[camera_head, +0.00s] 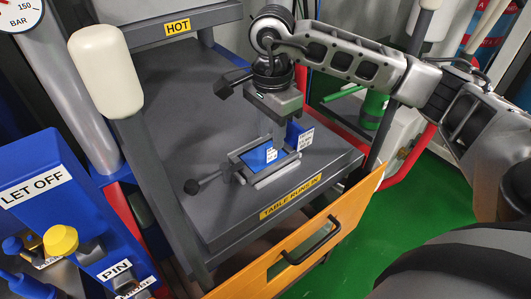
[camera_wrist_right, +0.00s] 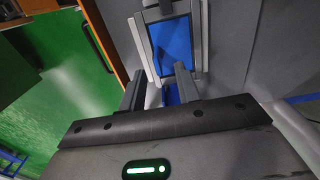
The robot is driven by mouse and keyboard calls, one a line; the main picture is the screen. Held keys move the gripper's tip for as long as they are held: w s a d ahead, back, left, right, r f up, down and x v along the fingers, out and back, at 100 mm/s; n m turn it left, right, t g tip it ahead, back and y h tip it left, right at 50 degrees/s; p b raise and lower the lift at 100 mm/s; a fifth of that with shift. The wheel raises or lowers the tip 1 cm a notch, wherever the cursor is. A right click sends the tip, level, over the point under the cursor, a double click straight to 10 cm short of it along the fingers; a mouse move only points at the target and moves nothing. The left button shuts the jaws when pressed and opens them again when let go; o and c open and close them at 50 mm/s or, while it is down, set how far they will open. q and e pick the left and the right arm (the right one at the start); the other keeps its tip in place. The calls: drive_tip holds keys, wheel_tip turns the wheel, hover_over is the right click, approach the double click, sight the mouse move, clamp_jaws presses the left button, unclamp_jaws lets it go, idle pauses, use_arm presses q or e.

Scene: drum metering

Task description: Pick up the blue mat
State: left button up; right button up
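In the right wrist view the blue mat (camera_wrist_right: 171,45) shows ahead of the fingers, between the grey rails. A second blue piece with a white label (camera_head: 297,135) stands just behind it; a bit of blue (camera_wrist_right: 172,96) also shows between the fingertips. My right gripper (camera_head: 275,122) points down just behind the mat. In the right wrist view my right gripper (camera_wrist_right: 160,90) is open, its fingers apart and nothing clearly held. My left gripper is not in view.
The dark platform (camera_head: 190,130) has free room left of the frame. An orange drawer front (camera_head: 330,235) with a black handle stands in front. A white rounded knob (camera_head: 105,70) and a blue panel (camera_head: 50,190) are at left.

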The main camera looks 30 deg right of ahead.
sight(271, 144)
wheel_tip(271, 144, down, 4)
drive_tip(key=shift+s+f+p, duration=0.15)
drive_tip(key=shift+p, duration=0.25)
clamp_jaws()
